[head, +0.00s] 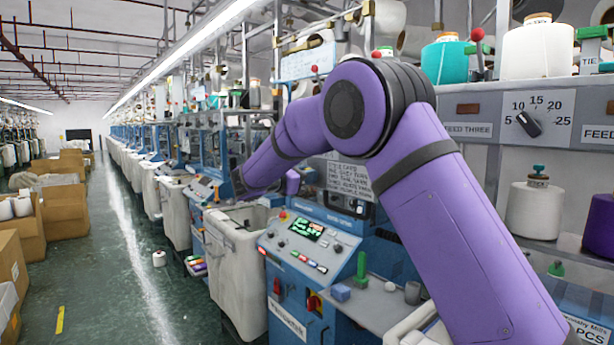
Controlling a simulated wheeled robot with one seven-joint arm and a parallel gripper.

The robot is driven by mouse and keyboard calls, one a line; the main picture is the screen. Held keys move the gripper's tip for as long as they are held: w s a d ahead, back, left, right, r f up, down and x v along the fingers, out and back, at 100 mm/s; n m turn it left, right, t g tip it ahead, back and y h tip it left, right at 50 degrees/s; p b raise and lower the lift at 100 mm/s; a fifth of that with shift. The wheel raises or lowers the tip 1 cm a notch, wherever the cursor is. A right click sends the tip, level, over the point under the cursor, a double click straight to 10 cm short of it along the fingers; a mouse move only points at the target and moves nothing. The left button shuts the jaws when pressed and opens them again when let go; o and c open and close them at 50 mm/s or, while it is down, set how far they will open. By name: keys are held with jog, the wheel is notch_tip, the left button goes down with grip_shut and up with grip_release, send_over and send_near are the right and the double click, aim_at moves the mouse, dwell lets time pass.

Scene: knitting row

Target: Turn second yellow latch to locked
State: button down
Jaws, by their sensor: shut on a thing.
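My purple arm rises from the lower right, bends at an elbow at the top middle, and comes down to the left toward the blue machines. Its dark far end is beside the blue machine behind the near one. My gripper's fingers cannot be made out, and neither can anything held in them. I cannot pick out a yellow latch; the arm covers part of the machines. The near blue machine has a sloped control panel (304,246) with a lit display and coloured buttons.
A white bin (236,262) stands left of the near machine. A shelf (385,308) in front holds a blue block (341,292), a green peg (361,268) and a grey cup (412,292). Cardboard boxes (62,212) line the far left; the aisle between is mostly clear.

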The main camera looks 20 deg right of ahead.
jog(key=m, duration=0.7)
jog(key=shift+s+f, duration=0.1)
jog(key=m, duration=0.3)
jog(key=shift+m, duration=0.4)
jog(key=shift+f+m, duration=0.2)
jog(key=shift+m, duration=1.7)
jog(key=c, duration=1.1)
grip_release()
jog(key=v, duration=1)
jog(key=shift+s+a, duration=0.2)
jog(key=shift+a, duration=0.15)
